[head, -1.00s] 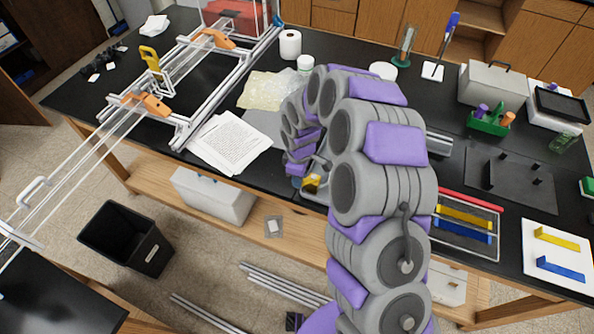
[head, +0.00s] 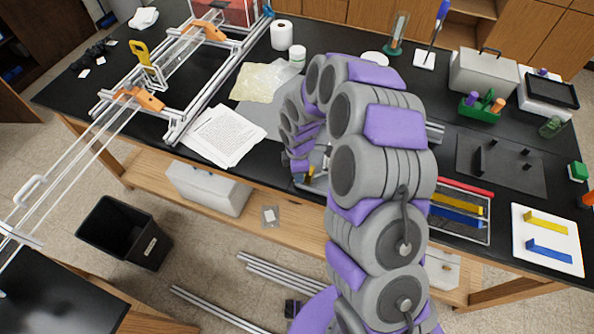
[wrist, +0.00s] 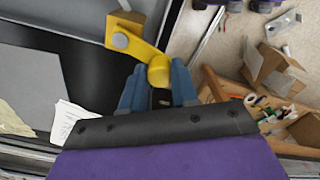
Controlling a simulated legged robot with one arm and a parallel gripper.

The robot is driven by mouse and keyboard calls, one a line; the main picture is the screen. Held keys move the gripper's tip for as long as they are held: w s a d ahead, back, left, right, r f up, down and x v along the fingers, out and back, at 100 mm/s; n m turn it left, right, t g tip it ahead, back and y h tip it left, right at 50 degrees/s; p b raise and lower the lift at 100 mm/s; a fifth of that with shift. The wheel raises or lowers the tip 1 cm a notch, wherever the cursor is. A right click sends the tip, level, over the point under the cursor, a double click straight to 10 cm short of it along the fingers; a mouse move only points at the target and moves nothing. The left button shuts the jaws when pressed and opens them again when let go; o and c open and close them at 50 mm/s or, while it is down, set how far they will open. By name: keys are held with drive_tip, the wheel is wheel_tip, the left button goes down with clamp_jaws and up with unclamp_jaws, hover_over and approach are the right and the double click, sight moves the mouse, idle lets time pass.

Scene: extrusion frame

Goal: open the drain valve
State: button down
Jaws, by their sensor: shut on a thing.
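The drain valve shows in the wrist view as a yellow lever (wrist: 143,52) with a round grey pivot on a yellow block (wrist: 126,18). A rounded yellow knob (wrist: 159,71) forms the lever's near end. My gripper (wrist: 158,88) has its blue fingers on either side of this knob and is shut on it. The lever slants from the pivot at upper left down to the knob. In the head view my gripper (head: 303,176) is at the bench's front edge, mostly hidden behind my arm, and the valve can hardly be made out.
The black bench holds paper sheets (head: 222,136), a paper roll (head: 281,35) and a grey toolbox (head: 483,75). A rail frame (head: 190,80) with orange brackets stands at left. A black bin (head: 124,233) and metal bars (head: 275,272) are on the floor.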

drive_tip(key=c, duration=0.8)
unclamp_jaws()
drive_tip(key=shift+w, duration=0.15)
drive_tip(key=shift+c, duration=0.2)
wheel_tip(320, 180, up, 17)
drive_tip(key=shift+r, duration=0.15)
drive_tip(key=s+d+m+b, duration=0.3)
drive_tip(key=s+m, duration=0.3)
drive_tip(key=s, duration=0.5)
drive_tip(key=s+d+m+g+b, duration=0.1)
drive_tip(key=s+d+m+b, duration=0.2)
drive_tip(key=s+d+m, duration=0.3)
drive_tip(key=s+d+m+b, duration=0.3)
drive_tip(key=s+d+m, duration=0.2)
drive_tip(key=s, duration=1.1)
drive_tip(key=m, duration=0.2)
drive_tip(key=shift+s+d+m+g, duration=0.2)
drive_tip(key=shift+s+m+g, duration=0.2)
